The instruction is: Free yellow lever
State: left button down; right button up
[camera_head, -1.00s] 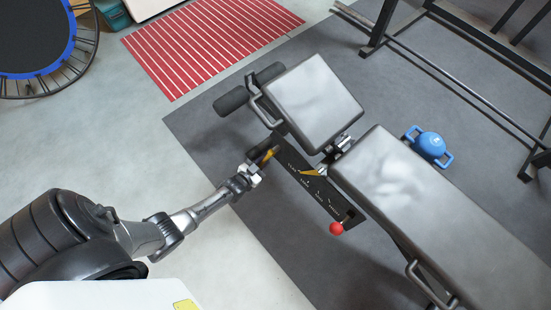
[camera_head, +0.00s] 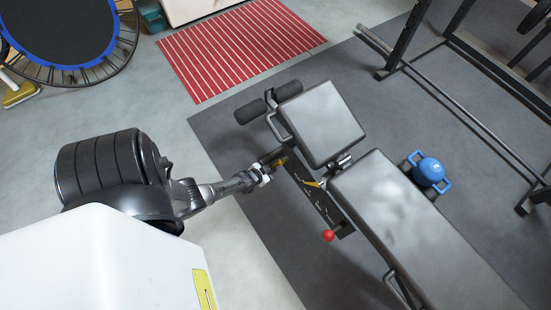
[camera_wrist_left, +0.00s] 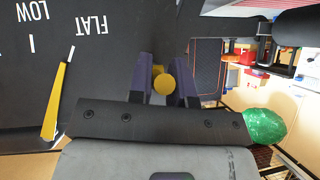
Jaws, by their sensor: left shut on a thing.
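The yellow lever (camera_head: 279,162) is at the left side of a grey padded bench (camera_head: 400,220), near the end of its black scale panel (camera_head: 317,198). My left gripper (camera_head: 268,166) reaches it from the left and is shut on it. In the left wrist view, the lever's round yellow end (camera_wrist_left: 163,84) shows between the two dark purple fingers (camera_wrist_left: 162,92). A yellow pointer (camera_wrist_left: 56,100) lies beside the white FLAT and LOW markings. The fingers hide the rest of the lever. My right gripper is not in view.
A red ball knob (camera_head: 328,235) sticks out at the panel's lower end. Black foam rollers (camera_head: 250,111) and a metal handle stand close above my left gripper. A blue kettlebell-like weight (camera_head: 429,171) lies beyond the bench.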

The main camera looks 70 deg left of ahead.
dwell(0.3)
pick_arm(q)
jog(key=c, duration=1.1)
grip_release()
jog(key=shift+o, duration=0.2)
jog(key=shift+s+r, duration=0.1)
jog(key=shift+r, duration=0.05)
jog(key=shift+s+d+r+p, duration=0.15)
jog(key=shift+s+r+p, duration=0.1)
jog(key=shift+p, duration=0.15)
jog(key=p+v, duration=0.6)
jog(key=v, duration=0.7)
jog(key=shift+f+p, duration=0.15)
jog(key=shift+p, duration=0.2)
